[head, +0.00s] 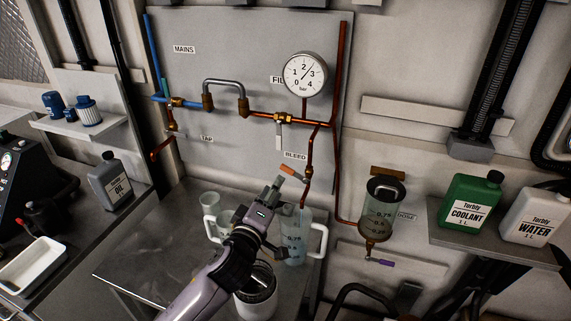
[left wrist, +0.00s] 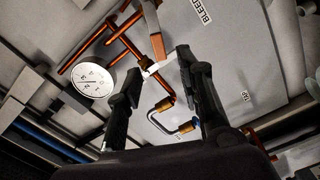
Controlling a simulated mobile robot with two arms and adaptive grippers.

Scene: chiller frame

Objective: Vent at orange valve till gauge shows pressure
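The orange valve handle (head: 294,173) sits on the copper bleed pipe beneath the BLEED label (head: 296,156). My left gripper (head: 281,196) is just left of and below this handle; a small gap seems to lie between them. In the left wrist view its two fingers (left wrist: 160,68) are spread with nothing clearly held. The round gauge (head: 305,73) reads 0 to 4 bar, and its needle seems to point between 2 and 3. The gauge also shows in the left wrist view (left wrist: 92,76). A clear measuring jug (head: 294,247) stands under the bleed pipe, partly behind my gripper. My right gripper is out of view.
A valve with a white lever (head: 279,135) is above the bleed valve. A grey hose loop (head: 226,83) bridges the blue and copper pipes. A clear dosing vessel (head: 381,207) hangs at right. Coolant (head: 470,203) and water (head: 536,216) bottles stand on a shelf.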

